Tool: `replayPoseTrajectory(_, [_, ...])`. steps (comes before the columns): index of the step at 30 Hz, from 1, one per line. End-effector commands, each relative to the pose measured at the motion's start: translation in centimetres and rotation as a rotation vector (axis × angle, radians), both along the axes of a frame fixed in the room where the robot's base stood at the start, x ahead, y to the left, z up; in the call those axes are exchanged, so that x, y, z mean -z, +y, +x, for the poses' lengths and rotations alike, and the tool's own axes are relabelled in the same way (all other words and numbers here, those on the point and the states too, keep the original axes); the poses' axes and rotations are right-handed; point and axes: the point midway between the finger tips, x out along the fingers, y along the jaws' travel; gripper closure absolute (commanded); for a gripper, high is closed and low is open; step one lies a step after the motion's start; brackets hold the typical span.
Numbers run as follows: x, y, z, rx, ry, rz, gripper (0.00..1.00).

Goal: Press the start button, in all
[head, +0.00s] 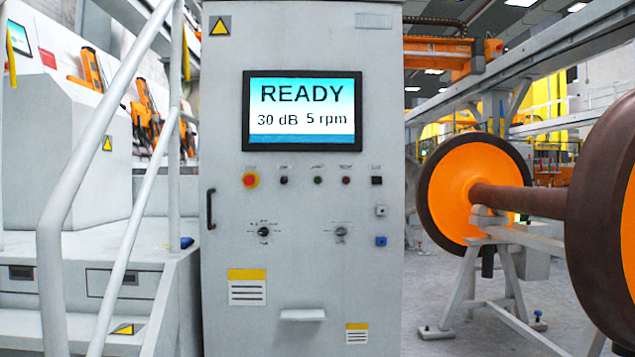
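A grey control cabinet (300,270) stands upright in the middle of the head view, facing me. Its screen (302,110) reads "READY", "30 dB" and "5 rpm". My gripper is not in view.
Two rotary knobs, left (263,231) and right (340,232), sit below the buttons. A small shelf (303,315) juts out low down. A white handrail (85,150) and steps flank the left. A wheelset (540,200) on a stand is at the right.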

Motion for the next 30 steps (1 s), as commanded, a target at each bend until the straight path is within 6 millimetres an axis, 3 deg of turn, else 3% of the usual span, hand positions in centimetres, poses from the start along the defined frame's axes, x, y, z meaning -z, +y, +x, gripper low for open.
replayPoseTrajectory(1, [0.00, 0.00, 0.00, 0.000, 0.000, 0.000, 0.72])
replayPoseTrajectory(4, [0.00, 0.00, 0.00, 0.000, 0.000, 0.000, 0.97])
replayPoseTrajectory(5, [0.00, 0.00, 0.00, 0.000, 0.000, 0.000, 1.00])
replayPoseTrajectory(30, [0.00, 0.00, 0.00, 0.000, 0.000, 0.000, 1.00])
